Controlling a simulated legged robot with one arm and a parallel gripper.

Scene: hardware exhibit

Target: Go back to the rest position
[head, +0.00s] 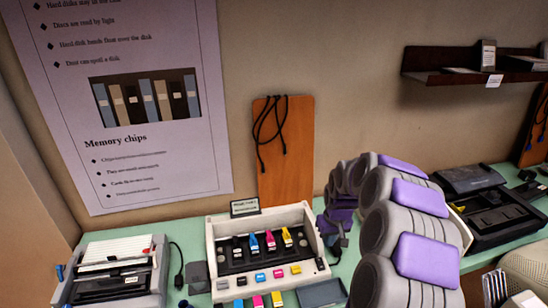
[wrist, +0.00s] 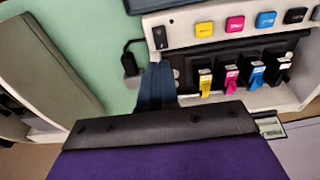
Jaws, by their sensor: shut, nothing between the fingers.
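My gripper (wrist: 157,85) shows in the wrist view as two dark blue fingers held together, with nothing between them. They stick out from a dark bar on my purple wrist part. In the head view, my grey and purple arm reaches from the bottom right toward the table's back. The gripper itself is not clear there.
An open printer (head: 305,222) with black, cyan, magenta and yellow cartridges stands at the middle. Another device (head: 110,270) is at left. A black open case (head: 490,205) is at right. An orange board (head: 285,150) with hanging cables leans on the wall. A shelf (head: 440,77) is above right.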

